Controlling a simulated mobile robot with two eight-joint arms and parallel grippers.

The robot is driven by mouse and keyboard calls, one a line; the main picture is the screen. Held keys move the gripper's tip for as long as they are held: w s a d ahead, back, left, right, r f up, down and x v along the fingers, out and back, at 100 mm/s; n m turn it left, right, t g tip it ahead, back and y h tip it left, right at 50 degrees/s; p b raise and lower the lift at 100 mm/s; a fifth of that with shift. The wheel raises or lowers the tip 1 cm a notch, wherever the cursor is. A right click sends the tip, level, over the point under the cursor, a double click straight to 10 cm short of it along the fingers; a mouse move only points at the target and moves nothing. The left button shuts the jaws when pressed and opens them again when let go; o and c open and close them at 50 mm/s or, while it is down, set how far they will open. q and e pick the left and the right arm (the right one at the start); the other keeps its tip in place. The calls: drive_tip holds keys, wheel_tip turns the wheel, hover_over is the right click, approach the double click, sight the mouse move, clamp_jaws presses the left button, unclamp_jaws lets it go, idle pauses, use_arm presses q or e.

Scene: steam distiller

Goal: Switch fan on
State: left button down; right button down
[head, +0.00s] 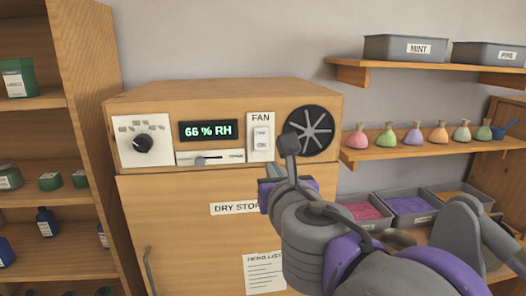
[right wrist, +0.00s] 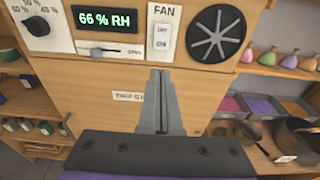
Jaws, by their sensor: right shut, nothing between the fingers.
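The fan switch (head: 261,137) is a white rocker under the word FAN on the front of a wooden drying cabinet (head: 225,98). It also shows in the right wrist view (right wrist: 162,38), with OFF above ON; which side is pressed is too small to tell. The black round fan grille (head: 311,130) is right of the switch. My right gripper (head: 273,168) is shut and empty, in front of the cabinet and below the switch in the picture. In the right wrist view, its fingertips (right wrist: 159,74) point up toward the switch, with no contact visible. My left gripper is out of view.
A dial (head: 143,143), a display (head: 208,130) reading 66 % RH and a slider (head: 203,160) lie left of the switch. A bottle shelf (head: 88,110) stands at the left.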

sight(261, 148)
drive_tip(key=w, duration=0.4)
drive_tip(key=w+a+f, duration=0.1)
drive_tip(key=w, duration=0.4)
drive_tip(key=w+p, duration=0.1)
drive_tip(key=w, duration=0.4)
drive_tip(key=shift+a+f, duration=0.35)
drive_tip(key=shift+a, duration=0.05)
drive_tip(key=shift+s, duration=0.1)
drive_tip(key=shift+w, duration=0.3)
drive_tip(key=shift+f, duration=0.1)
